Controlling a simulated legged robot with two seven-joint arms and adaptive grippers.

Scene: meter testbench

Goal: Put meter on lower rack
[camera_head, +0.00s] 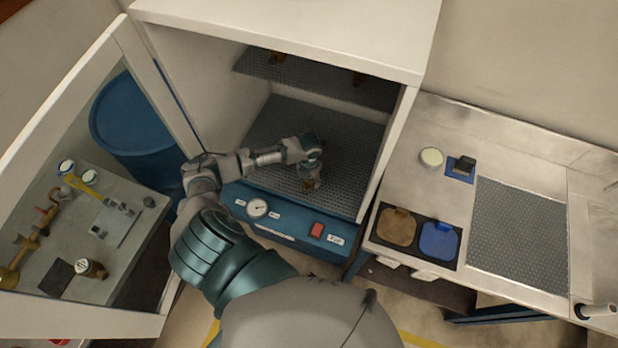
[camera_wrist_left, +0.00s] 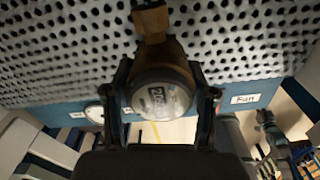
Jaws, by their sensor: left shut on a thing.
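The meter (camera_wrist_left: 160,95) has a clear round dome over a digital display and a brass-coloured body. In the left wrist view it sits between the two fingers of my left gripper (camera_wrist_left: 162,108), which is shut on it. In the head view my left gripper (camera_head: 310,165) is inside the cabinet, over the perforated lower rack (camera_head: 350,135), and mostly hides the meter (camera_head: 311,184). The meter is at or just above the rack; I cannot tell whether it touches. The upper rack (camera_head: 310,80) is above and behind. My right gripper is not seen clearly in either view.
The cabinet door (camera_head: 150,70) stands open at left, with a blue barrel (camera_head: 125,125) beyond it. A blue panel with a gauge (camera_head: 257,208) and red switch (camera_head: 317,230) runs below the rack. A metal bench (camera_head: 400,180) stands at right. The rack around the gripper is clear.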

